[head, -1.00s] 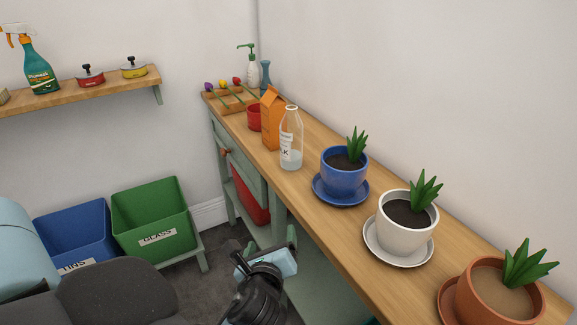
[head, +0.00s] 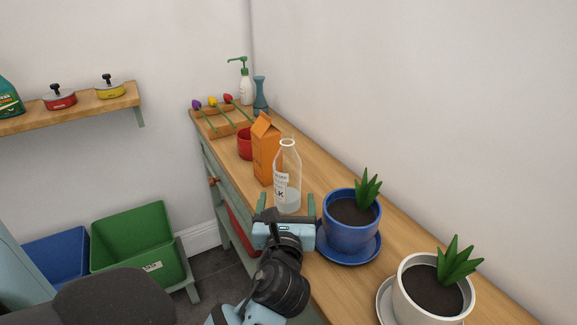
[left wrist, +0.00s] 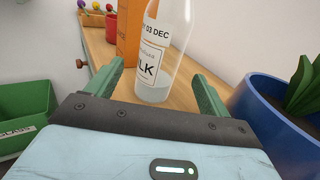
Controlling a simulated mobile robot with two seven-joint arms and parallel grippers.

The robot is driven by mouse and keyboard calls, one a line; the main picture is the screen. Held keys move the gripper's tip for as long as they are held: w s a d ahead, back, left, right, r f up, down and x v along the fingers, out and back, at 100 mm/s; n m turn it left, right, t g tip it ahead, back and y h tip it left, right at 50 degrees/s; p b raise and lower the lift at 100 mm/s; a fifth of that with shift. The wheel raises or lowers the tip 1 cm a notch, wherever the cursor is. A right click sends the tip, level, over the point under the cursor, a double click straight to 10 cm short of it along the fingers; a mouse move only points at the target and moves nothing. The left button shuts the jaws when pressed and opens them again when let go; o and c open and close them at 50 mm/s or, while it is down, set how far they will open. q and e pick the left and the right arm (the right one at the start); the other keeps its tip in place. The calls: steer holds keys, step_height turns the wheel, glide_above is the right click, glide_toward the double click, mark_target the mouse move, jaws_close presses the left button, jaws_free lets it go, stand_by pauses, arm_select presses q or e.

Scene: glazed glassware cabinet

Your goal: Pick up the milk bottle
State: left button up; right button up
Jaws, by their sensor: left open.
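The milk bottle (head: 287,180) is clear glass with a white label and a little pale liquid at the bottom. It stands upright on the wooden counter (head: 330,281), between the orange carton and the blue plant pot. It also shows in the left wrist view (left wrist: 162,55). My left gripper (head: 283,200) is open and empty, just in front of the bottle. In the left wrist view its two green fingers (left wrist: 158,85) point toward the bottle, one to each side, with the bottle ahead of them. My right gripper is not in view.
An orange carton (head: 265,150) stands just behind the bottle, with a red cup (head: 245,144) beyond. A blue plant pot (head: 351,233) on a saucer is close on the right, then a white pot (head: 428,297). The wall runs along the counter's back.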

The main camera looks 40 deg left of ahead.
mark_target(288, 175)
arm_select(q)
steer(key=shift+w+a, duration=0.25)
steer(key=shift+w, duration=0.1)
steer(key=shift+w+r, duration=0.1)
steer(key=shift+r, duration=0.05)
steer(key=shift+x, duration=3.7)
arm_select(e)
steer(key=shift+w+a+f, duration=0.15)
arm_select(q)
steer(key=shift+c, duration=0.3)
steer(key=c, duration=1.4)
steer(key=shift+r, duration=0.15)
steer(key=shift+c, duration=0.6)
steer(key=shift+r, duration=0.15)
